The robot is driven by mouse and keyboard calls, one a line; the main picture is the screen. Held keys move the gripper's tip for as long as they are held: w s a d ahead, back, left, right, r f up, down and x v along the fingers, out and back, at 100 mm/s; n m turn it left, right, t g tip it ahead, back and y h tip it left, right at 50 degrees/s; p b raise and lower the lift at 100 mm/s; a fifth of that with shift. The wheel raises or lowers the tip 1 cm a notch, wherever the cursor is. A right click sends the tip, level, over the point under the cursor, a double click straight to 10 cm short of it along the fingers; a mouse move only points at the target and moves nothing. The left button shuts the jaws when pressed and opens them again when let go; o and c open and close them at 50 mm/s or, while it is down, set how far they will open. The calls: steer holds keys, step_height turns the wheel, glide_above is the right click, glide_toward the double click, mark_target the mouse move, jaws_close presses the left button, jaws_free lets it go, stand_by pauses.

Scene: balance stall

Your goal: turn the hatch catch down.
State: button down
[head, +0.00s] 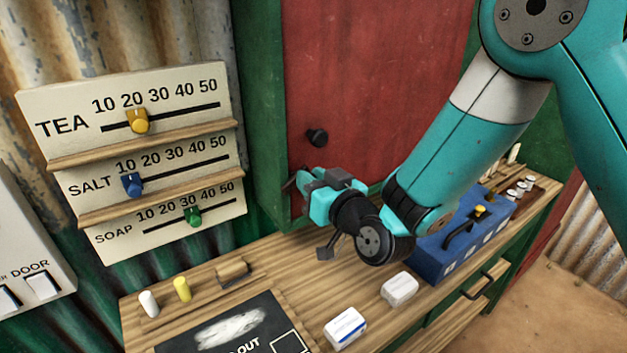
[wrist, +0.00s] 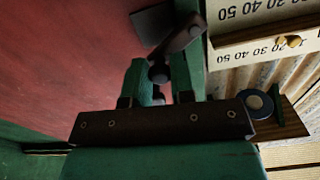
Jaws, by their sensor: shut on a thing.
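In the head view only a small dark bit of the catch (head: 288,186) shows, the rest hidden by my gripper (head: 303,186). The fingers of my gripper (wrist: 160,72) are shut on the catch's end, one on each side.
A board with TEA, SALT and SOAP sliders (head: 140,155) hangs to the left. Below my gripper, the wooden counter (head: 285,270) carries two white packets (head: 345,327), a blue box (head: 450,250) and two small pegs (head: 181,289). A dark slate (head: 230,330) lies in front.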

steer(key=shift+d+f+m, duration=0.1)
steer(key=shift+f+m, duration=0.15)
steer(key=shift+m, duration=0.05)
steer(key=shift+w+d+f+m+b, duration=0.1)
steer(key=shift+f+m+b, duration=0.35)
steer(key=shift+m, duration=0.5)
steer(key=shift+w+d+f+m+b, duration=0.1)
steer(key=shift+f+m+b, duration=0.15)
steer(key=shift+m+b, duration=0.5)
steer(key=shift+f+m+b, duration=0.3)
steer(key=shift+f+m, duration=0.05)
steer(key=shift+m, duration=0.75)
steer(key=c, duration=1)
jaws_free()
